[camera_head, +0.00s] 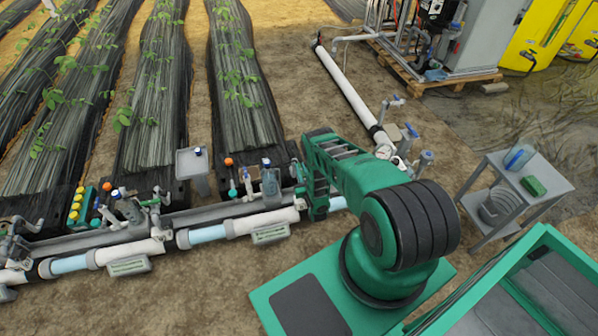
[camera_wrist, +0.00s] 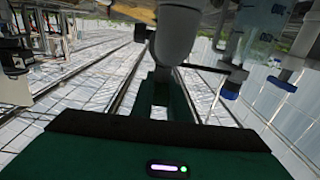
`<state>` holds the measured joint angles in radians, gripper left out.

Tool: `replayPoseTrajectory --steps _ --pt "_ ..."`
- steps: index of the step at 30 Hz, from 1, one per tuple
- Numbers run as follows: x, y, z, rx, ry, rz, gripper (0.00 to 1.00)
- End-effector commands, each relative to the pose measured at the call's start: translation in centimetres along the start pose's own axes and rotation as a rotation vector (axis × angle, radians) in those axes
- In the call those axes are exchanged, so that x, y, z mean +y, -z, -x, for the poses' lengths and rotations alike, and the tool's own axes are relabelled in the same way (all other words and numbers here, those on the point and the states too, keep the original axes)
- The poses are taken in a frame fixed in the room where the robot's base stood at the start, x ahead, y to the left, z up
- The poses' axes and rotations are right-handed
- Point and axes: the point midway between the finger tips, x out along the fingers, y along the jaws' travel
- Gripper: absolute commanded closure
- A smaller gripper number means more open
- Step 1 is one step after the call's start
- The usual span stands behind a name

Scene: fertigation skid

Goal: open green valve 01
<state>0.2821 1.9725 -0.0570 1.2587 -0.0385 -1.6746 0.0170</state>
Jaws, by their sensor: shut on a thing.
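My gripper (camera_wrist: 166,88) is in the middle of the wrist view, its dark green fingers close together at a grey valve body (camera_wrist: 176,38). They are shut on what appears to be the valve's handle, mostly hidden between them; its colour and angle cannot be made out. In the head view my green arm reaches down to the pipe line at the bed ends, and its wrist hides the fingertips and the valve there. I cannot read any label to tell which valve is number 01.
A thin black rod crosses beside the valve. A blue-capped fitting (camera_wrist: 282,82) is close on the right. In the head view, a white pipe (camera_head: 262,221) runs beneath the fittings, and a grey side table (camera_head: 520,182) stands right of my arm. Bare soil lies between.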

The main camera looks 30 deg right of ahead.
Motion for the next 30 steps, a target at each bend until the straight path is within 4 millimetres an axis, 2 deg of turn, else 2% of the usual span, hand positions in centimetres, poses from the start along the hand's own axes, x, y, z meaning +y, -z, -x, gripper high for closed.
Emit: replayPoseTrajectory --steps 1,2,4,13,17,30 --pt "-0.2 -0.3 0.1 -0.008 0.002 -0.002 1.00" --pt "-0.2 -0.3 0.2 -0.008 0.001 -0.002 0.84" --pt "-0.2 -0.3 0.2 -0.008 0.001 -0.002 0.67" --pt "-0.1 -0.1 0.1 -0.004 0.000 -0.001 0.67" --pt "-0.1 -0.2 0.9 -0.006 0.000 -0.001 0.67" --pt "-0.2 -0.2 8.3 -0.007 0.000 -0.001 0.67"
